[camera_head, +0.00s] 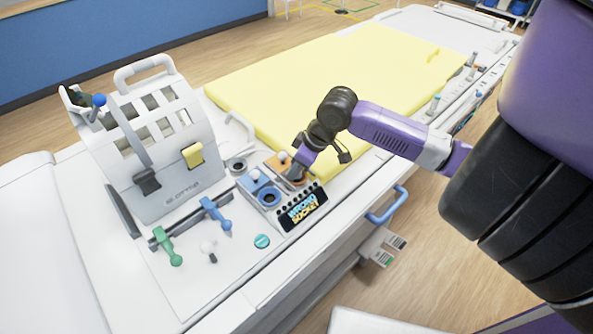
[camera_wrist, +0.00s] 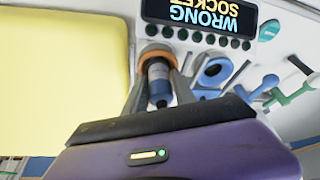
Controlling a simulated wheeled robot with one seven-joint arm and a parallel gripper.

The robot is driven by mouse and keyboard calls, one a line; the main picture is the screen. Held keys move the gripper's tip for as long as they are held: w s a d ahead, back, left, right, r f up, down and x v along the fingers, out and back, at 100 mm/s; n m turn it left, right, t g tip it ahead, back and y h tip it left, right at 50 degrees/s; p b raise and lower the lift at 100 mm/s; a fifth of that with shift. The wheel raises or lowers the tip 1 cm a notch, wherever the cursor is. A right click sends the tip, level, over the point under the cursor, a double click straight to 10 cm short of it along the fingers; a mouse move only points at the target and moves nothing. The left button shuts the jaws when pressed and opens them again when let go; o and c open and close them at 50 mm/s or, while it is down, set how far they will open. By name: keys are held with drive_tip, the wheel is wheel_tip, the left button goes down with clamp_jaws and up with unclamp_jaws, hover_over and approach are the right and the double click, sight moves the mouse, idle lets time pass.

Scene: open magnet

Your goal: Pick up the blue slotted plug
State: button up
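The blue slotted plug (camera_wrist: 158,82) shows in the wrist view as a dark and blue cylinder standing in the orange-rimmed socket (camera_wrist: 152,50). My gripper (camera_wrist: 160,80) has one finger on each side of it. I cannot tell whether the fingers touch it. In the head view my gripper (camera_head: 297,172) points down over the orange socket panel (camera_head: 273,162) and hides most of the plug. The blue socket (camera_head: 269,198) beside it looks empty; it also shows in the wrist view (camera_wrist: 215,71). The display (camera_head: 302,208) reads "WRONG SOCKET".
A white slotted housing (camera_head: 160,140) stands left of the sockets. Blue (camera_head: 215,213) and green (camera_head: 167,246) levers, a white knob (camera_head: 208,248) and a teal button (camera_head: 262,241) are in front. A yellow pad (camera_head: 320,85) lies behind. A blue handle (camera_head: 388,207) is on the right edge.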

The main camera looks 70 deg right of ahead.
clamp_jaws()
drive_tip(key=shift+r, duration=0.1)
wheel_tip(320, 180, up, 20)
drive_tip(key=b, duration=0.2)
